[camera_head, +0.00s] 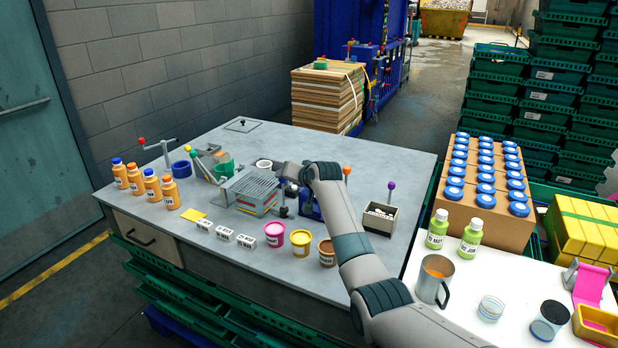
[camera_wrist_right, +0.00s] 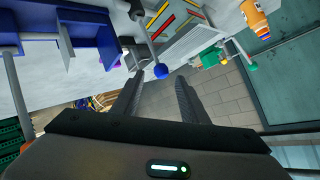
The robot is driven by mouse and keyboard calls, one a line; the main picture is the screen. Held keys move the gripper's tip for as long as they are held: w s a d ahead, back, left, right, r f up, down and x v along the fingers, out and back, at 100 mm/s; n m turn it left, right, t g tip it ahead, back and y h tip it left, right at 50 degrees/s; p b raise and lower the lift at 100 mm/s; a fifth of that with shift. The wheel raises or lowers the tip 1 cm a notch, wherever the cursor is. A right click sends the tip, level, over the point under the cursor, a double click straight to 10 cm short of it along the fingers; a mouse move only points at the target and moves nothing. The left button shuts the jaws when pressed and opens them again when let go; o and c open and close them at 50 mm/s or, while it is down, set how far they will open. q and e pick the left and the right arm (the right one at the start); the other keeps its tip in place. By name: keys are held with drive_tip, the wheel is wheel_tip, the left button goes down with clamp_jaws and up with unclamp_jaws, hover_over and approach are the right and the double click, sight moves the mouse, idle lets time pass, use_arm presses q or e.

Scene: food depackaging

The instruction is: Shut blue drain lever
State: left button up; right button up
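The blue drain lever shows in the right wrist view as a thin grey rod ending in a round blue knob (camera_wrist_right: 161,71). Its rod runs beside the grey slatted drain box with coloured stripes (camera_wrist_right: 185,22), which also sits mid-table in the head view (camera_head: 250,190). My right gripper (camera_wrist_right: 159,78) is open, its two fingers apart, with the knob in the gap near the fingertips. I cannot tell whether a finger touches it. In the head view my right arm reaches in from the bottom right, and its wrist hides most of the lever. My left gripper is not in view.
A blue bracket (camera_wrist_right: 92,35) stands close to the gripper. Pink, yellow and brown tubs (camera_head: 301,241) line the table front. A grey box with a purple-knobbed lever (camera_head: 380,217) is right of my arm. Orange bottles (camera_head: 152,185) stand at left. The back of the table is mostly clear.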

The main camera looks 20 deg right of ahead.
drive_tip(key=b+v, duration=0.3)
drive_tip(key=v, duration=1.1)
drive_tip(key=shift+s, duration=0.25)
drive_tip(key=shift+s+d, duration=0.1)
drive_tip(key=shift+d, duration=0.05)
